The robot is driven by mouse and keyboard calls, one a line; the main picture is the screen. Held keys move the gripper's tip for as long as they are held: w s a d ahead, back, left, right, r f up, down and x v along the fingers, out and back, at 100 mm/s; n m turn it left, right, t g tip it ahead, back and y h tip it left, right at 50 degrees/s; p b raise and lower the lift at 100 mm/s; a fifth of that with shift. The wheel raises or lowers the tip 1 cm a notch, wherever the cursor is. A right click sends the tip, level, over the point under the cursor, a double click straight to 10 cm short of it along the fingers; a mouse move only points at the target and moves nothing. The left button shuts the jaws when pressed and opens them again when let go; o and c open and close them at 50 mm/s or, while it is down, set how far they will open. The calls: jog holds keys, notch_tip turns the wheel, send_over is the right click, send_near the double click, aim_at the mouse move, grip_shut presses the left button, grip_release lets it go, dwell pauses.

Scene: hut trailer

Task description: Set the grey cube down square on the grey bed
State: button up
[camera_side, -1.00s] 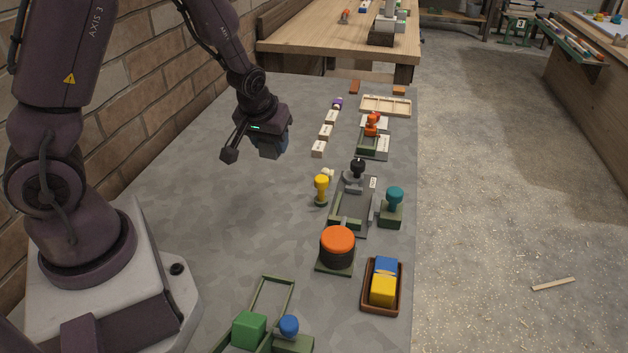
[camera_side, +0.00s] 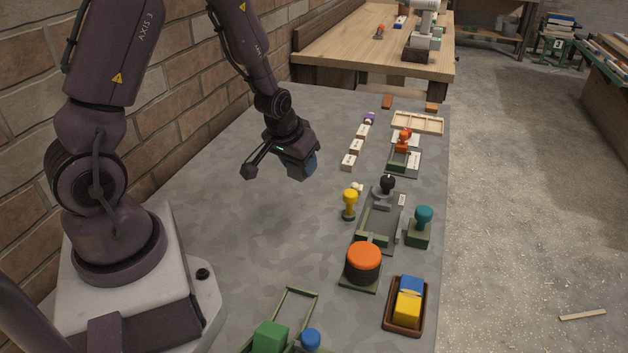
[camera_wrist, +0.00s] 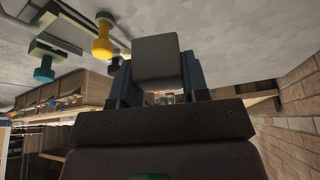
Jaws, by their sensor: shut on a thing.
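My gripper (camera_side: 304,170) is in the air above the bare table, left of the fixtures. In the wrist view the grey cube (camera_wrist: 157,58) sits between the two blue-grey fingers of my gripper (camera_wrist: 160,75), which is shut on it. In the side view the fingers mostly hide the cube. The grey bed (camera_side: 378,224) lies on the table to the right of and below my gripper in the picture. It has a green edge at its near end and a black-knobbed clamp (camera_side: 387,184) at its far end. The cube is well clear of the bed.
A yellow knob (camera_side: 350,200) stands just left of the bed, a teal knob (camera_side: 423,217) just right. A large orange button (camera_side: 364,257) is in front, near a tray (camera_side: 390,320) with blue and yellow blocks. White blocks (camera_side: 349,162) stand behind. The table's left-middle is clear.

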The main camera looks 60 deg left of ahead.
aim_at(288, 191)
jog(key=a+f+n+y, duration=0.1)
jog(key=a+f+n, duration=0.2)
jog(key=a, duration=0.5)
jog(key=shift+g, duration=0.3)
jog(key=shift+s+d+f, duration=0.1)
jog(key=shift+s+f, duration=0.05)
jog(key=shift+f, duration=1.7)
jog(key=shift+s+d+f, duration=0.1)
jog(key=shift+s+f, duration=0.05)
jog(key=shift+f, duration=1.7)
jog(key=shift+f, duration=0.1)
jog(key=o, duration=0.9)
